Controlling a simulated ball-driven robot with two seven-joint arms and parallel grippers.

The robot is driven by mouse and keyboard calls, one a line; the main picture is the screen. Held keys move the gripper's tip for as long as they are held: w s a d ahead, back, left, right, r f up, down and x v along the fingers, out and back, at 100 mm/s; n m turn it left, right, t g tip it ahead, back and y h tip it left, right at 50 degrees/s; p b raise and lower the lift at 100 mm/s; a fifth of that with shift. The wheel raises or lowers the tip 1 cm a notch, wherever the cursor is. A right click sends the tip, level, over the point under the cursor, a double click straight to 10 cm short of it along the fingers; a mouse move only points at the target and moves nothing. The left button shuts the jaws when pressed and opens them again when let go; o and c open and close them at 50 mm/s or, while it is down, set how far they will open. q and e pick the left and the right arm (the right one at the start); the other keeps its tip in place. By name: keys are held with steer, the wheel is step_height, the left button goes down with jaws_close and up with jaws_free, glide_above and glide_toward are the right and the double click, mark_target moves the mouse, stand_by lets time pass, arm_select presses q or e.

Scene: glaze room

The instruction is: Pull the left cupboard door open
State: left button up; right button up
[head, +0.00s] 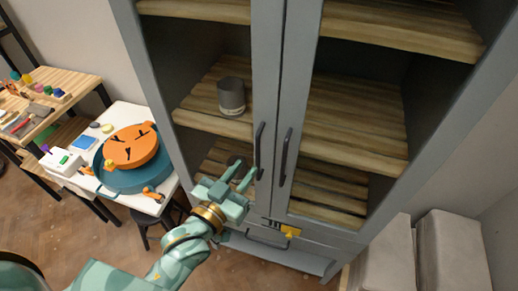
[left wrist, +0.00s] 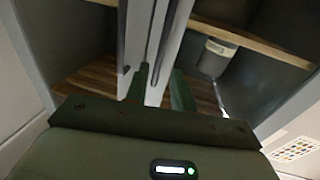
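The grey cupboard has a left door (head: 266,60) and a right door (head: 300,70), both looking shut, with wide see-through panels. The left door's dark upright bar handle (head: 260,150) is beside the right door's handle (head: 285,157). My left gripper (head: 242,176) is open and empty, its fingers pointing up at the left door, just left of and below that door's handle. In the left wrist view the two fingers (left wrist: 160,88) stand apart. A dark handle (left wrist: 148,62) shows beyond the left-hand fingertip; I cannot tell whether they touch. My right gripper is out of view.
A dark grey pot (head: 231,96) stands on a wooden shelf behind the left door. A white table (head: 125,112) with a blue tray and orange lid-like disc stands left. Grey padded blocks (head: 452,255) stand at the lower right. Floor shows before the cupboard.

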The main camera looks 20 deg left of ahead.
mark_target(257, 154)
arm_select(q)
steer(key=x, duration=0.7)
steer(key=shift+w, duration=0.1)
jaws_close()
